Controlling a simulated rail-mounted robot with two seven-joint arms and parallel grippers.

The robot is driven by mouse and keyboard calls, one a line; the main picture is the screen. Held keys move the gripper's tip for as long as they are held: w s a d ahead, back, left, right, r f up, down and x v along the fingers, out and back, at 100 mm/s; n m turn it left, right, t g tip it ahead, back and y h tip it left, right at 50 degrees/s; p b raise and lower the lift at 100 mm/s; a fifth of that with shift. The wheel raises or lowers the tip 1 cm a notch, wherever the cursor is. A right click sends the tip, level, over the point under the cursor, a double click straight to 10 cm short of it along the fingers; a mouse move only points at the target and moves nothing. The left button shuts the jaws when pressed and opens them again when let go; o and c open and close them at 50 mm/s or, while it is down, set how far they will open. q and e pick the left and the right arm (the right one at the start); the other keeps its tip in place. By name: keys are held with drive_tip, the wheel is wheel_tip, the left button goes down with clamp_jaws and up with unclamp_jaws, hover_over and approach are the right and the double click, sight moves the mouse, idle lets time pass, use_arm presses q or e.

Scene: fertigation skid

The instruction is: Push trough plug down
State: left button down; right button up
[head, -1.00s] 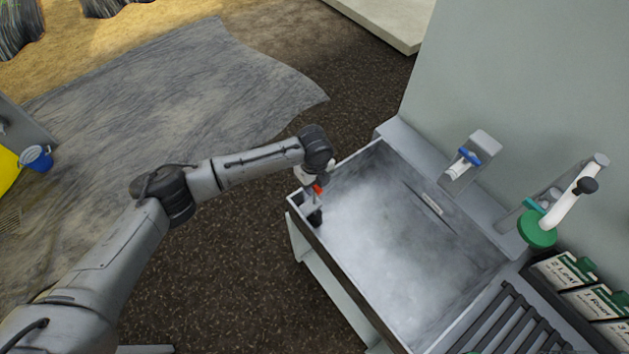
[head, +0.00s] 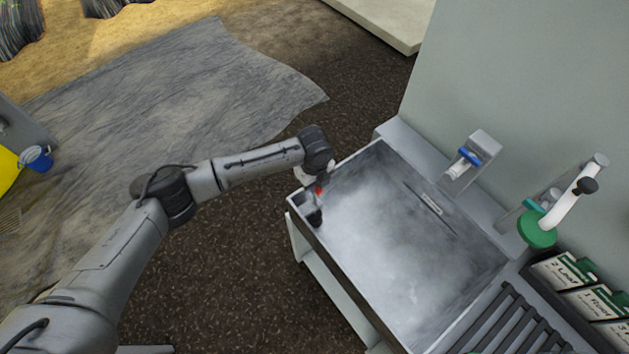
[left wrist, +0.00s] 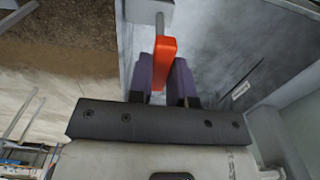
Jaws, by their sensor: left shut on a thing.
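The trough (head: 398,172) is a grey rectangular basin with a pale, cloudy inside. My left gripper (head: 313,211) is at its near left corner, pointing down just inside the rim. In the left wrist view the two dark fingers (left wrist: 166,88) are shut on an orange-red handle (left wrist: 164,62), which I take to be the plug's. A thin grey rod runs from the handle to a pale block at the trough wall. A bit of the red handle (head: 319,189) shows in the head view. The plug's lower end and the drain are hidden. My right gripper is not in view.
A blue-handled tap (head: 468,156) and a white pipe with a green base (head: 537,230) stand along the back wall. A slatted rack (head: 505,318) and labelled boxes (head: 562,270) lie to the right. Open floor lies left of the trough.

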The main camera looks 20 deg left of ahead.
use_arm(q)
drive_tip(key=b, duration=0.2)
hover_over(314, 203)
drive_tip(key=f, duration=0.4)
drive_tip(key=shift+w+f, duration=0.25)
drive_tip(key=shift+f, duration=0.1)
drive_tip(key=c, duration=1)
unclamp_jaws()
drive_tip(key=shift+c, duration=0.2)
drive_tip(key=shift+r+p, duration=0.15)
drive_tip(key=shift+p, duration=0.15)
drive_tip(key=shift+r, duration=0.25)
wheel_tip(314, 203, up, 13)
drive_tip(key=shift+r+p, duration=0.1)
drive_tip(key=shift+p, duration=0.3)
